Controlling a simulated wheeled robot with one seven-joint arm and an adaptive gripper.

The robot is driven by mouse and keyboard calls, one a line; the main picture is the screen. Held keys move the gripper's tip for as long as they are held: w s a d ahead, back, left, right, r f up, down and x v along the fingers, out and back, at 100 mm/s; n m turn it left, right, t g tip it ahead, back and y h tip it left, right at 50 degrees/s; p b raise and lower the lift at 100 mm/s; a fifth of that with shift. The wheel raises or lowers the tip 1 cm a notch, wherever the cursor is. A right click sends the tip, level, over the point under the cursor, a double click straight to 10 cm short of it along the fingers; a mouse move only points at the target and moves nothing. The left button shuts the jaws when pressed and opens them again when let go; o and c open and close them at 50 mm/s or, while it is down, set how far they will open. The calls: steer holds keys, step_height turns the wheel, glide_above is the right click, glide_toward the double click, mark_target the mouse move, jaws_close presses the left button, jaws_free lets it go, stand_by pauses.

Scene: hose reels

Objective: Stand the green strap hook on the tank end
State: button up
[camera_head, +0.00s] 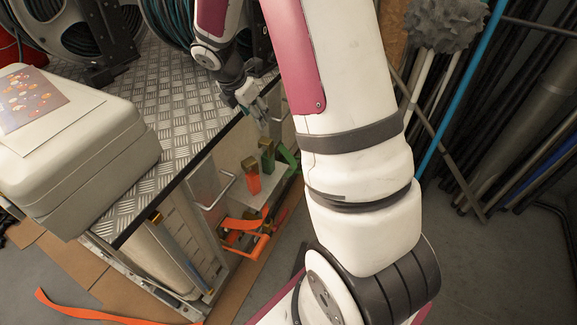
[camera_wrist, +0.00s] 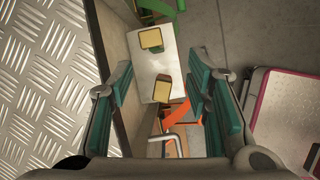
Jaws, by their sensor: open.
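The green strap hook (camera_head: 267,158) is an upright green block with a gold-coloured top, on a pale flat surface (camera_head: 262,200) beside the bench. In the wrist view its yellow top (camera_wrist: 151,38) seems to be the farther one, near the green strap (camera_wrist: 155,6). I cannot tell for sure which part is the tank end. The orange strap hook (camera_head: 251,178) stands nearer; its yellow top also shows in the wrist view (camera_wrist: 162,88). My gripper (camera_wrist: 160,82) is open and empty above the hooks, its teal pads on either side of the nearer top. In the head view my gripper (camera_head: 258,112) is partly hidden.
The tread-plate bench (camera_head: 185,100) borders the hooks on the left. A beige case (camera_head: 80,150) sits on it, with hose reels behind. A metal handle (camera_head: 217,193) sticks out near the hooks. Orange strap (camera_head: 250,240) hangs below. Poles and pipes (camera_head: 535,110) lean at the right.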

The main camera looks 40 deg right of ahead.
steer(key=s+a+r+m, duration=0.4)
steer(key=s+r+m, duration=0.1)
steer(key=s+r, duration=0.2)
steer(key=s+a+r+m, duration=0.4)
steer(key=s+r+m, duration=0.1)
steer(key=s+r, duration=0.25)
steer(key=s+a+r+m+y, duration=0.1)
steer(key=s+a+m, duration=0.4)
steer(key=s, duration=0.5)
steer(key=s+a+r+m+y, duration=0.2)
steer(key=s+a, duration=0.4)
steer(key=s, duration=0.5)
steer(key=m+y, duration=0.1)
steer(key=m, duration=0.1)
steer(key=shift+m+g, duration=0.3)
steer(key=shift+m, duration=0.1)
step_height(320, 180, up, 25)
steer(key=t+p, duration=0.3)
steer(key=p, duration=2)
steer(key=shift+f+t, duration=0.15)
steer(key=shift+t, duration=0.15)
